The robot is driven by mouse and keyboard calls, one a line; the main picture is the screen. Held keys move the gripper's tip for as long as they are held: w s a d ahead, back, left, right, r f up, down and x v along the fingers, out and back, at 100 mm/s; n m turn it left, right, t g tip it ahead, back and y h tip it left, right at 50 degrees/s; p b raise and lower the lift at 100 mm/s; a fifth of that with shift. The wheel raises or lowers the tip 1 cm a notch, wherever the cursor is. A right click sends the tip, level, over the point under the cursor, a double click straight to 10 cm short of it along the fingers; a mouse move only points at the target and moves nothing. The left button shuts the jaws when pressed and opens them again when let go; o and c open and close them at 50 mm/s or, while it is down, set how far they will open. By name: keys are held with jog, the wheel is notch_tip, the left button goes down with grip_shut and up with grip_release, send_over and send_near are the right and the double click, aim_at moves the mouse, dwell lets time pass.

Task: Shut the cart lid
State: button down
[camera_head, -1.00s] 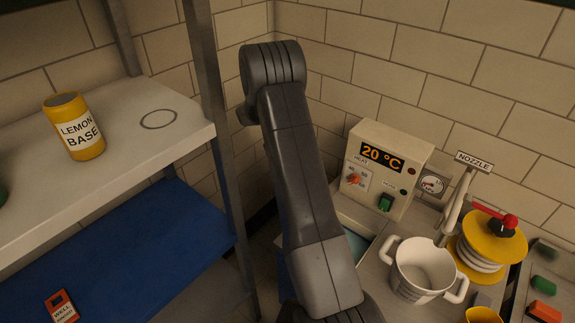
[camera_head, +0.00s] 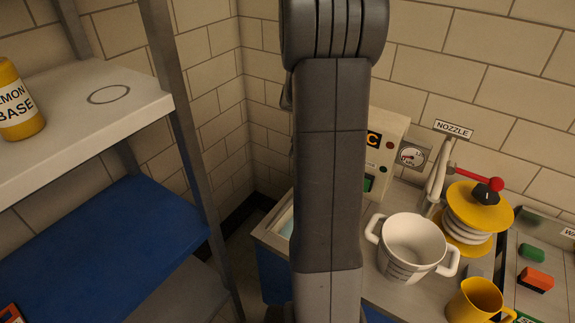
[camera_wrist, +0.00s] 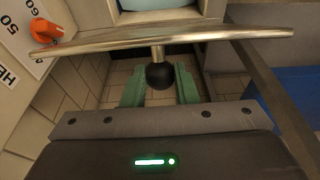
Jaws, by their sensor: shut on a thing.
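The cart lid (camera_wrist: 225,36) shows in the wrist view as a shiny metal plate seen nearly edge-on across the upper part. A short stem with a round black knob (camera_wrist: 160,76) sticks out of its middle. My gripper (camera_wrist: 159,80) has its green fingers on both sides of the knob and is shut on it. Beyond the lid, an open compartment with a light blue inside (camera_wrist: 158,4) shows at the top. In the head view my arm hides the gripper and lid; the cart's counter (camera_head: 268,238) shows beside it.
On the counter stand a white two-handled pot (camera_head: 413,246), a yellow mug (camera_head: 474,302), a yellow-and-white reel (camera_head: 478,210) and a control box (camera_head: 388,130), partly hidden by my arm. A shelf rack (camera_head: 85,110) with a lemon base can (camera_head: 18,105) stands left.

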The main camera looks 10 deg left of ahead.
jog(key=s+d+f+y+b, duration=0.2)
jog(key=d+f+b, duration=0.4)
jog(key=b, duration=0.5)
jog(key=s+d+f+t+y+b, duration=0.1)
jog(key=s+d+f+y+b, duration=0.2)
jog(key=d+f+b, duration=0.3)
jog(key=d+b, duration=0.2)
jog(key=b, duration=0.3)
jog(key=shift+d+f+t+b, duration=0.3)
jog(key=shift+d+f+b, duration=0.1)
jog(key=shift+s, duration=0.1)
jog(key=c, duration=1.1)
grip_release()
jog(key=shift+c, duration=0.2)
jog(key=shift+r, duration=0.15)
